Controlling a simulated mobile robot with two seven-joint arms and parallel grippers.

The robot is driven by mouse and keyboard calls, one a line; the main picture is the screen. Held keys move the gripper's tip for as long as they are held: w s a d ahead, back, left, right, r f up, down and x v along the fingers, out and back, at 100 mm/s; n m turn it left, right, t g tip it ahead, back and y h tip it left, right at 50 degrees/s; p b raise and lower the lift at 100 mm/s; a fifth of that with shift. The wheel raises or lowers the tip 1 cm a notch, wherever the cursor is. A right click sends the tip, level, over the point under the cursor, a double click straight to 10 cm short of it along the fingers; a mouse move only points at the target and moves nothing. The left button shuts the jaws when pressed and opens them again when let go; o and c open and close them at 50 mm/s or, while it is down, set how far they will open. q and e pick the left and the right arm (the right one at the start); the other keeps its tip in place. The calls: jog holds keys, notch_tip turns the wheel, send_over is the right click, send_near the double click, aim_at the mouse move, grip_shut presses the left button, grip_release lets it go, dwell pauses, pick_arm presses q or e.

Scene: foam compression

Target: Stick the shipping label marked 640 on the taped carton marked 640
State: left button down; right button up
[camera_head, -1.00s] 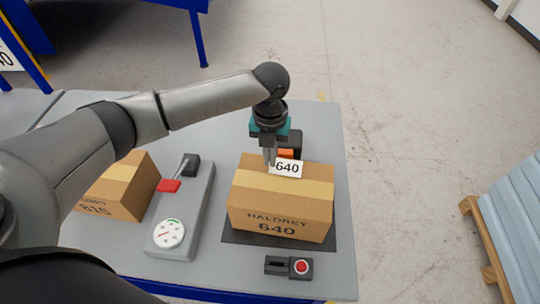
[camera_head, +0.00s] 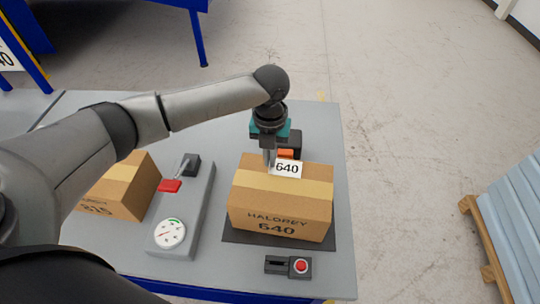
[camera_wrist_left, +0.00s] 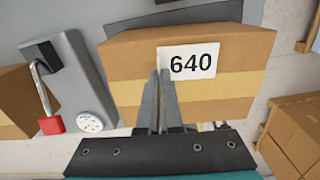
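The taped carton marked 640 (camera_head: 283,209) stands on a dark mat on the grey table, a pale tape strip across its top. It also shows in the left wrist view (camera_wrist_left: 235,62). The white label marked 640 (camera_head: 288,169) is over the rear part of the carton top, behind the tape. In the left wrist view, the label (camera_wrist_left: 190,62) reads upright. My left gripper (camera_head: 270,162) points down with its fingers together (camera_wrist_left: 162,75) at the label's left edge, seemingly pinching it. I cannot tell whether the label touches the carton. My right gripper is out of view.
A black and orange device (camera_head: 289,146) stands behind the carton. A carton marked 815 (camera_head: 119,187) and a grey fixture with a dial (camera_head: 170,233) and red padlock (camera_head: 169,186) are to the left.

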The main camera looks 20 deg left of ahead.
pick_arm(q)
jog(key=shift+f, duration=0.35)
dwell(0.8)
jog(key=shift+s+f, duration=0.2)
jog(key=shift+s, duration=0.05)
dwell(1.5)
jog(key=c, duration=1.6)
grip_release()
jog(key=c, duration=1)
grip_release()
jog(key=shift+w+r, duration=0.15)
jog(key=shift+w+r+p, duration=0.1)
jog(key=shift+r+p, duration=0.1)
jog(key=shift+p, duration=0.2)
jog(key=shift+r+p, duration=2.15)
jog(key=shift+r, duration=1.2)
